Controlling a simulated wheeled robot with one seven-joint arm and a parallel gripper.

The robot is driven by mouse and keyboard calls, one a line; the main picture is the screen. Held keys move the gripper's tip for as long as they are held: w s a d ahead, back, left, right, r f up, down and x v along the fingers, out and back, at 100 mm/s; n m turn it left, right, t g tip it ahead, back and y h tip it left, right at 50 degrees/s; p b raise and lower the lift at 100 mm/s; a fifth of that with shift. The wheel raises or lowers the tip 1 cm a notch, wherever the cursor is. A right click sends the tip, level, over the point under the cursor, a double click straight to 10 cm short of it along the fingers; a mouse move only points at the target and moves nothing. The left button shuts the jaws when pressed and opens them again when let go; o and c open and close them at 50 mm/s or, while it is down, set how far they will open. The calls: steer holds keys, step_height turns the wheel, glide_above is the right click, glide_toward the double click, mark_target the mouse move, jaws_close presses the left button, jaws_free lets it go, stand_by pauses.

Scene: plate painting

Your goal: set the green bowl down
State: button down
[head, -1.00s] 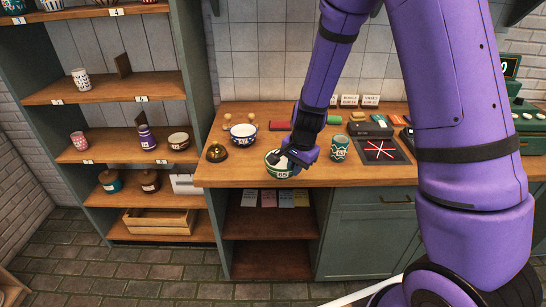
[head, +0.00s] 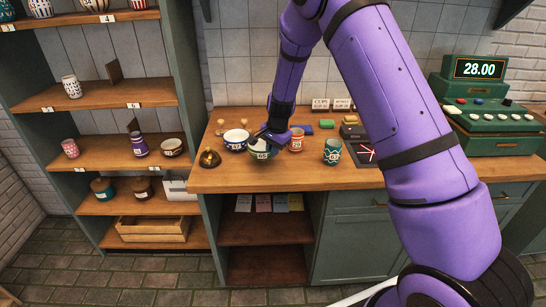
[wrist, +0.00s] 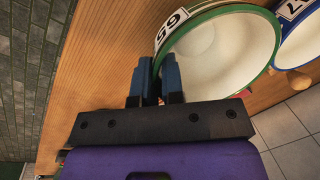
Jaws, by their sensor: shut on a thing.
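The green bowl (head: 262,153), white with a green rim and a "65" label, is at the counter beside the blue bowl (head: 236,143). My gripper (head: 268,137) is at its rim in the head view. In the wrist view my gripper (wrist: 156,82) has its two fingers closed on the rim of the green bowl (wrist: 217,52). The bowl looks upright. I cannot tell whether its base touches the wooden counter (head: 300,178). The blue bowl's rim (wrist: 302,45) shows close by, at the upper right of the wrist view.
A brass bell (head: 209,158) stands left of the bowls. A red-patterned cup (head: 297,140) and a teal cup (head: 332,151) stand to the right. A green cash register (head: 490,115) reads 28.00. The counter's front strip is clear.

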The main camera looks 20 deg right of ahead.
steer(key=shift+f, duration=1.35)
steer(key=shift+f, duration=0.1)
steer(key=c, duration=1.2)
jaws_free()
steer(key=shift+c, duration=0.2)
steer(key=s+d+r+n, duration=0.1)
steer(key=s+r, duration=0.4)
steer(key=r, duration=0.7)
steer(key=s+d+r+n, duration=0.1)
steer(key=s+r, duration=0.3)
steer(key=r, duration=0.7)
steer(key=s+r+n+t, duration=0.1)
steer(key=s+r+n, duration=0.1)
steer(key=s+r, duration=0.35)
steer(key=s+d+r+n+t, duration=0.1)
steer(key=s+r+n, duration=0.15)
steer(key=s, duration=0.65)
steer(key=s+r+n+t, duration=0.1)
steer(key=s+r+n, duration=0.1)
steer(key=s+r, duration=0.45)
steer(key=s+f+n+h, duration=0.1)
steer(key=s+n, duration=0.1)
steer(key=s, duration=1)
steer(key=shift+d+f+n+t, duration=0.2)
steer(key=shift+d+n+t, duration=0.15)
steer(key=shift+d, duration=0.1)
